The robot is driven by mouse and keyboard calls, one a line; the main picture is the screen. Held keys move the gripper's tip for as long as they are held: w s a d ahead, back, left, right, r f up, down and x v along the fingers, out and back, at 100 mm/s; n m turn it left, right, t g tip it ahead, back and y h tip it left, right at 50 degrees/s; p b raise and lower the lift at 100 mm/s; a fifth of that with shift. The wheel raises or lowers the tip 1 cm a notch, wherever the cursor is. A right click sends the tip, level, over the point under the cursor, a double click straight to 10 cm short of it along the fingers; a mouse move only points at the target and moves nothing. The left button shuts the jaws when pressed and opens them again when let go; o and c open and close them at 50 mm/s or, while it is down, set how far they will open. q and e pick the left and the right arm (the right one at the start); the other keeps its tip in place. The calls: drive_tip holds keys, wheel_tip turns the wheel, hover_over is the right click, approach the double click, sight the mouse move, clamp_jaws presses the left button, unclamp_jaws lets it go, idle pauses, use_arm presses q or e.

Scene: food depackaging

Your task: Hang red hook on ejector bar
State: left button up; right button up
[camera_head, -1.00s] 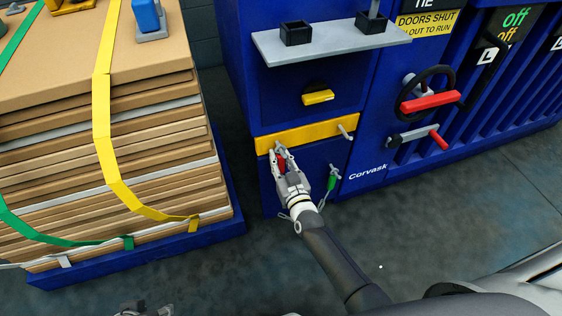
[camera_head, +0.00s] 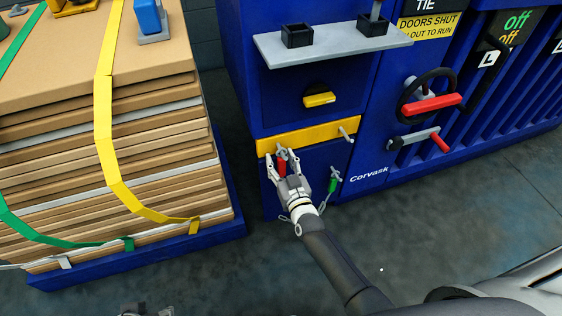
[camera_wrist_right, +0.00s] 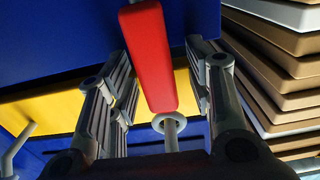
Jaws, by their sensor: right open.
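The yellow bar (camera_head: 322,132) runs across the front of the blue machine, with grey pegs sticking out. The red hook (camera_head: 281,169) hangs just below the bar's left end; the right wrist view also shows its red body (camera_wrist_right: 148,55). Its grey ring (camera_wrist_right: 170,122) appears to be around a grey peg on the yellow bar (camera_wrist_right: 50,108) there. My right gripper (camera_head: 281,158) is open, its fingers on both sides of the red hook and apart from it. A small grey part at the bottom edge of the head view may be my left gripper (camera_head: 138,309); its fingers cannot be made out.
A strapped cardboard stack (camera_head: 160,150) on a blue pallet (camera_head: 150,255) stands left of the machine. A green tag (camera_head: 332,186) hangs on the machine just right of my right gripper. A grey shelf (camera_head: 335,42) juts out above. The floor (camera_head: 430,230) in front is clear.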

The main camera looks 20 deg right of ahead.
drive_tip(key=s, duration=1.2)
drive_tip(key=shift+d, duration=0.2)
